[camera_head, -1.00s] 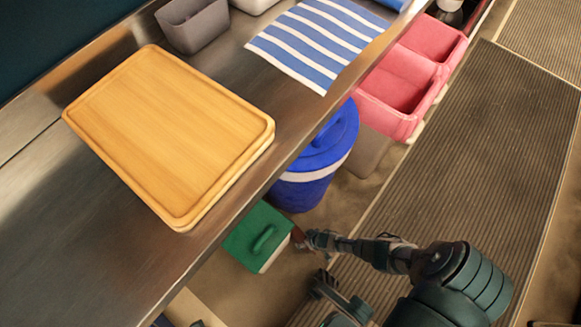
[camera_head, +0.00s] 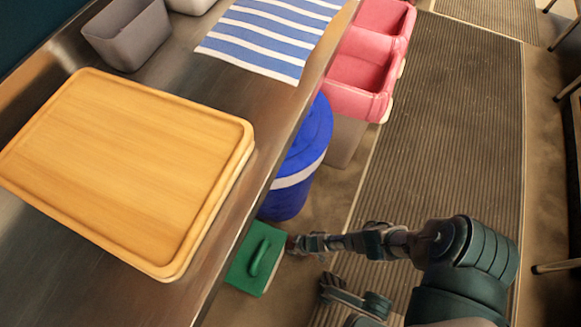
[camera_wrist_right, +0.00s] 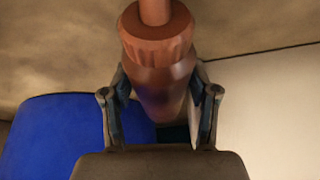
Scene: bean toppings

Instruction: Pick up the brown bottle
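The brown bottle (camera_wrist_right: 160,62) shows large in the right wrist view, its ribbed cap and narrow top toward the upper edge. My right gripper (camera_wrist_right: 160,112) has a finger on each side of the bottle's body and appears shut on it. In the head view the right gripper (camera_head: 300,244) is low beside the counter, with a small reddish-brown bit of the bottle (camera_head: 291,243) at its tip. The rest of the bottle is hidden or too small there. My left gripper is not clearly in view.
The steel counter (camera_head: 225,185) holds a wooden board (camera_head: 125,165), a grey bin (camera_head: 128,38) and a striped cloth (camera_head: 262,38). Beside it stand a blue cooler (camera_head: 290,203), a green-lidded box (camera_head: 257,262) and pink bins (camera_head: 362,78). The ribbed mat (camera_head: 450,130) is clear to the right.

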